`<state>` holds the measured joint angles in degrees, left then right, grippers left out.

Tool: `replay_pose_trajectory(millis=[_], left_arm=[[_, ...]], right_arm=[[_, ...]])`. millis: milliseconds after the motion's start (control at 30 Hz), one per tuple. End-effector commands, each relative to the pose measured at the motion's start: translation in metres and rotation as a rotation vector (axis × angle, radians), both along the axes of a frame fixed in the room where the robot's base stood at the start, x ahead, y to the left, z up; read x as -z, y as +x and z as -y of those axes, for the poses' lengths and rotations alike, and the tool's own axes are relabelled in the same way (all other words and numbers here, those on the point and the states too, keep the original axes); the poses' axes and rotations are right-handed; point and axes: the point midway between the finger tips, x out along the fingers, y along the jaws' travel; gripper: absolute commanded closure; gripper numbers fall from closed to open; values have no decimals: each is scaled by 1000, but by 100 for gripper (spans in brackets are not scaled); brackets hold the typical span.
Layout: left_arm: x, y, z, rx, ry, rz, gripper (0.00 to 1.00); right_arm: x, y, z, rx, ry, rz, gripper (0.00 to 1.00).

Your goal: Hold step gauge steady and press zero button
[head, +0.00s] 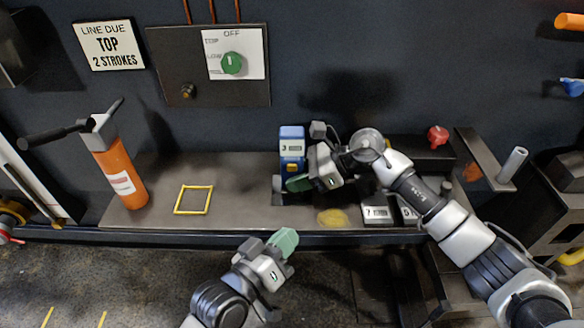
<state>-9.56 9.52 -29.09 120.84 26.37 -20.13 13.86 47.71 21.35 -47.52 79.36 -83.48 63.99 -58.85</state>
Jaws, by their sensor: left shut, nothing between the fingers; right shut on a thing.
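The step gauge looks to be the blue block (291,136) with a white display marked 3, upright on the shelf in the middle of the head view. My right gripper (297,182) is at its lower right side and shut on it; the gripper hides part of the gauge's base. My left gripper (285,240) is shut and empty. It is in front of and below the shelf edge, apart from the gauge.
An orange cylinder with a black lever (120,178) stands at the left of the shelf (240,205). A yellow square outline (193,199) is bare. Numbered blocks (378,213) sit right, under my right arm. A panel with a green knob (232,63) is on the wall.

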Motion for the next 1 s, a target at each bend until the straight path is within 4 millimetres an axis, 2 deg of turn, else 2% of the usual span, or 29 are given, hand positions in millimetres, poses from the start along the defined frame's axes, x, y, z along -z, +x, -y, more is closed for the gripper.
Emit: replay_pose_trajectory(millis=[33,100,200,300,733,867,1000], left_arm=[[-18,-2,3,27,-58,-13,100],[-36,-5,6,61,-128,-42,100],[-53,-9,9,99,-194,-74,100],[-61,-12,10,119,-228,-92,100],[-63,-10,10,123,-234,-97,100],[-62,1,10,121,-232,-95,100],[-63,19,10,121,-232,-93,100]], right_arm=[[0,0,0,0,0,0,79],[0,0,0,0,0,0,79],[0,0,0,0,0,0,79],[0,0,0,0,0,0,79],[0,0,0,0,0,0,79],[0,0,0,0,0,0,79],[0,0,0,0,0,0,79]])
